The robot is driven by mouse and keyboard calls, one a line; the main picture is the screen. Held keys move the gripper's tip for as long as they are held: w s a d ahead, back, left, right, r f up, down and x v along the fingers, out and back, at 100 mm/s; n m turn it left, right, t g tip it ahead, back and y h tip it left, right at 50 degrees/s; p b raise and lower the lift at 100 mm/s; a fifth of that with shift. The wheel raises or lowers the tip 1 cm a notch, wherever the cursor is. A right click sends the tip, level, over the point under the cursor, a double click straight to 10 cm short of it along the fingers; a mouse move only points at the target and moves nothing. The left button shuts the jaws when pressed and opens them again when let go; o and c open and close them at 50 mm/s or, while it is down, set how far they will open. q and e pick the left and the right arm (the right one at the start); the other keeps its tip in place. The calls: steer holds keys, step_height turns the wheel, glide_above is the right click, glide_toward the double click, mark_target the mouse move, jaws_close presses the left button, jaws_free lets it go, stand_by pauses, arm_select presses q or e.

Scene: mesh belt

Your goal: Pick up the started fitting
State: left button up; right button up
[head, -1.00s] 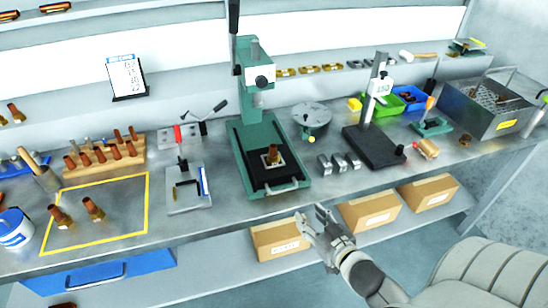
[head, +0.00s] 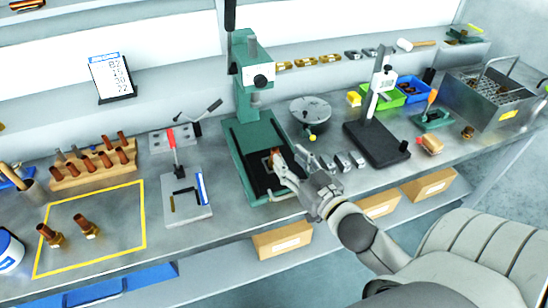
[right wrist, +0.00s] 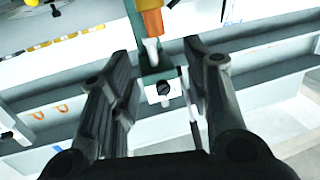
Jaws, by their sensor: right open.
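The started fitting (head: 276,152), a small copper-brown piece, stands upright on the black bed (head: 245,160) of the green press (head: 251,95). My right gripper (head: 281,166) is open at the front of the press bed, with its fingers reaching to the fitting and partly hiding it. In the right wrist view the open fingers (right wrist: 158,95) point towards the press, and an orange and brown piece (right wrist: 152,20) shows at the top, beyond the fingers. I cannot tell whether the fingers touch the fitting. My left gripper is out of view.
A red-handled clamp fixture (head: 186,195) stands left of the press, a round disc stand (head: 309,112) and a black-based gauge stand (head: 378,145) to its right. Small metal blocks (head: 343,161) lie near my right gripper.

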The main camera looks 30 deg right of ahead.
mark_target(275, 149)
steer(key=shift+w, duration=1)
steer(key=shift+w+f, duration=0.15)
steer(key=shift+w, duration=0.15)
steer(key=shift+w+d+p, duration=0.1)
steer(key=shift+w+p, duration=0.35)
steer(key=w+p, duration=0.1)
steer(key=w, duration=0.3)
steer(key=shift+d+f, duration=0.1)
steer(key=shift+f, duration=0.05)
steer(key=shift+w+f, duration=0.1)
steer(key=shift+w, duration=0.1)
steer(key=shift+s, duration=0.1)
steer(key=shift+c, duration=0.2)
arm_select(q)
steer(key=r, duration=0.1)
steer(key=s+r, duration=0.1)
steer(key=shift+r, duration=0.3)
arm_select(e)
jaws_close()
